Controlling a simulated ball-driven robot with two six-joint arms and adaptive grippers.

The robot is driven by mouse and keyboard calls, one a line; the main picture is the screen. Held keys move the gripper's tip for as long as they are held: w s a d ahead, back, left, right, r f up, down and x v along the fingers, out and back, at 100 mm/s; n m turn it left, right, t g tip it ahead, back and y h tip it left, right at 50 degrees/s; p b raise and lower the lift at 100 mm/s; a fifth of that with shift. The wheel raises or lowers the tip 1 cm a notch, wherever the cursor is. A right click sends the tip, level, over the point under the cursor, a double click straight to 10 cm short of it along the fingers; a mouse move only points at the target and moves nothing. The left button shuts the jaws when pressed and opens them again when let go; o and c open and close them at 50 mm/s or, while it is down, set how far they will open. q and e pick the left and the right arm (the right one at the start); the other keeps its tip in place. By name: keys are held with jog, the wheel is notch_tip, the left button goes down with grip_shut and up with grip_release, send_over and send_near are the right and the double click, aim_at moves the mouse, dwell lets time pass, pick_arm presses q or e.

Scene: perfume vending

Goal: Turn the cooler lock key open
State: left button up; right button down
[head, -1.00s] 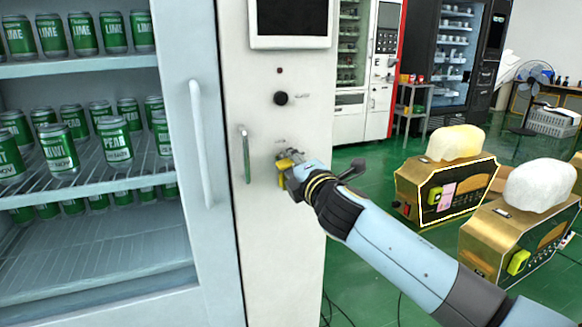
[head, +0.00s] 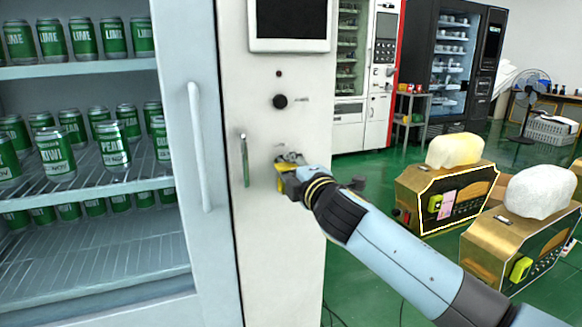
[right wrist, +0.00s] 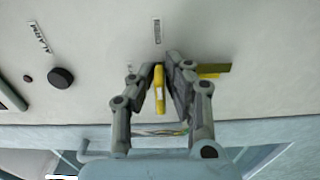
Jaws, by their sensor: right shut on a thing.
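The white cabinet panel (head: 285,255) beside the glass-door cooler (head: 190,300) carries the lock area. My right gripper (head: 285,170) is against this panel, below the black knob. In the right wrist view, my right gripper (right wrist: 163,88) is shut on a small yellow key (right wrist: 159,90), with one finger on each side. The key points at the panel; its tip and the lock are hidden, so its exact turn is unclear. A flat yellow-olive piece (right wrist: 218,69) shows beside one finger. My left gripper is not in view.
The cooler's long white handle (head: 201,145) is farther left. A black knob (head: 280,101) and a dark screen (head: 290,18) are above. Gold machines (head: 440,195) stand on the green floor at right.

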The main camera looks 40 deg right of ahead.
jog(key=c, duration=1.4)
grip_release()
jog(key=shift+s, duration=0.1)
jog(key=v, duration=1.2)
jog(key=s+f+m+g+y, duration=0.1)
jog(key=s+f+m+g, duration=0.4)
jog(key=f, duration=1.3)
jog(key=s+f+g, duration=0.4)
jog(key=s+f, duration=0.2)
jog(key=f, duration=1.2)
jog(key=s+a+f+m+g, duration=0.1)
jog(key=s+f+m+g, duration=0.1)
jog(key=s+f, duration=0.4)
jog(key=s+a+f+m+g+y, duration=0.1)
jog(key=s+f+m+g, duration=0.2)
jog(key=s, duration=1.2)
jog(key=s+a+f+m+g+y, duration=0.1)
jog(key=s+f+m, duration=0.4)
jog(key=s+f, duration=0.5)
jog(key=shift+s+a+g, duration=0.3)
jog(key=shift+s+g, duration=0.55)
jog(key=shift+g, duration=0.05)
